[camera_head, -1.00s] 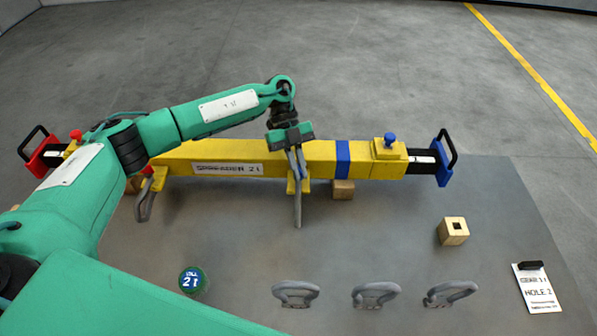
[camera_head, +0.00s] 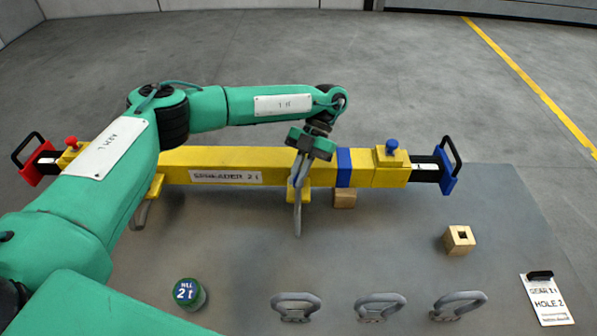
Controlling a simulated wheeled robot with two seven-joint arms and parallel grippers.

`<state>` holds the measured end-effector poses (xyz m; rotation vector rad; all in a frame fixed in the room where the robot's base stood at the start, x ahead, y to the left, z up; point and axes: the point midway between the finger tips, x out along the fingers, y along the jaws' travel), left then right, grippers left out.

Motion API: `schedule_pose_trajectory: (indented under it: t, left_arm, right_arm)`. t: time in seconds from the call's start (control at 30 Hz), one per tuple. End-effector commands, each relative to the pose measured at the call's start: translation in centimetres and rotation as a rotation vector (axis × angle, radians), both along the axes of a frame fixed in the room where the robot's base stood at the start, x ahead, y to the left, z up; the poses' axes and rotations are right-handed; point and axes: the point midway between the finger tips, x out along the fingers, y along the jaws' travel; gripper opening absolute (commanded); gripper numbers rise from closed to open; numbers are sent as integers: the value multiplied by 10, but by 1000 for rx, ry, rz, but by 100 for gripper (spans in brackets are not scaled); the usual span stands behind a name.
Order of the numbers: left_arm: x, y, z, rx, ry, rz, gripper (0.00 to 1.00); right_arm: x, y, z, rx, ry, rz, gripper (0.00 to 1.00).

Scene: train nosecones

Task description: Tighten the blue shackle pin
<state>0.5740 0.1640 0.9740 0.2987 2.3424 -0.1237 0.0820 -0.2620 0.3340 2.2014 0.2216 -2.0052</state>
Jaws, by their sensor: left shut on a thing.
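The yellow spreader beam (camera_head: 226,177) lies across the grey table. A blue knob-headed pin (camera_head: 392,146) stands on the yellow block near its right end. My left gripper (camera_head: 301,176) is in front of the beam, at the middle yellow lug (camera_head: 305,194). It is well left of the blue knob and apart from it. It is shut on what looks like a grey shackle (camera_head: 297,220), which hangs down below the lug; the fingers partly hide the contact. No other blue pin shows there. My right gripper is not in view.
Several grey shackles (camera_head: 296,306) lie along the table front. A green round container (camera_head: 188,294) marked 2 t stands front left. The middle of the table is clear.

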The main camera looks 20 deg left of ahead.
Motion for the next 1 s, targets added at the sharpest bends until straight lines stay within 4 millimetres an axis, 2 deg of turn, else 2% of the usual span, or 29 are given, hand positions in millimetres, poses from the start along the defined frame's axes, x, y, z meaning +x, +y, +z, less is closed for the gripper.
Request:
schedule_pose_trajectory:
  t: [0.03, 0.33, 0.77, 1.0]
  left_arm:
    - [2, -1, 5, 3, -6, -45, 0]
    - [2, 0, 3, 3, -6, -330, 0]
    - [1, 0, 1, 2, -5, -728, 0]
    - [2, 0, 1, 3, -6, -900, 0]
  right_arm:
    - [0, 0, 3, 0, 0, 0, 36]
    - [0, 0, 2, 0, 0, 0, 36]
    - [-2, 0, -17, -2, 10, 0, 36]
    - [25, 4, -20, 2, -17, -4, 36]
